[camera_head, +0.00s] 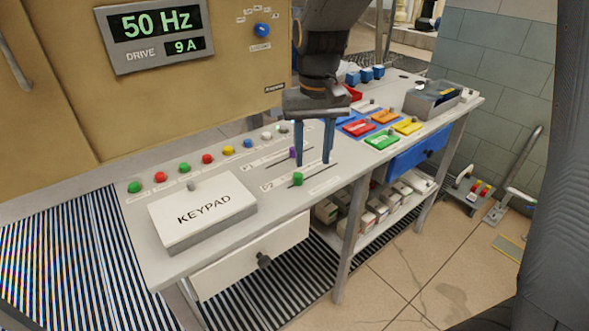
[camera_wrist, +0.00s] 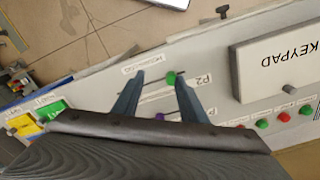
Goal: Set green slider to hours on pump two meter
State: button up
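The green slider (camera_head: 298,179) is a small knob on a dark slot (camera_head: 318,173) near the front edge of the bench top. It sits toward the left part of that slot, beside a P2 label (camera_wrist: 203,79). My gripper (camera_head: 313,163) points down over the slot with its two blue fingers apart and nothing held. In the wrist view the green slider (camera_wrist: 171,78) shows between the fingertips, closer to the right finger. Whether a finger touches it I cannot tell. White label strips lie by the slot; their words are too small to read surely.
A purple slider (camera_head: 293,153) sits on a parallel slot behind the green one. A raised KEYPAD box (camera_head: 203,215) is to the left, with a row of coloured buttons (camera_head: 207,159) behind. Coloured trays (camera_head: 384,117) and a grey bin (camera_head: 431,101) stand to the right.

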aim_at(298, 175)
jog(key=a, duration=0.1)
jog(key=w+a+r, duration=0.1)
jog(key=a, duration=0.1)
jog(key=shift+w+r, duration=0.25)
jog(key=shift+w, duration=0.1)
jog(key=shift+f+p, duration=0.85)
jog(key=shift+f, duration=2.95)
grip_shut()
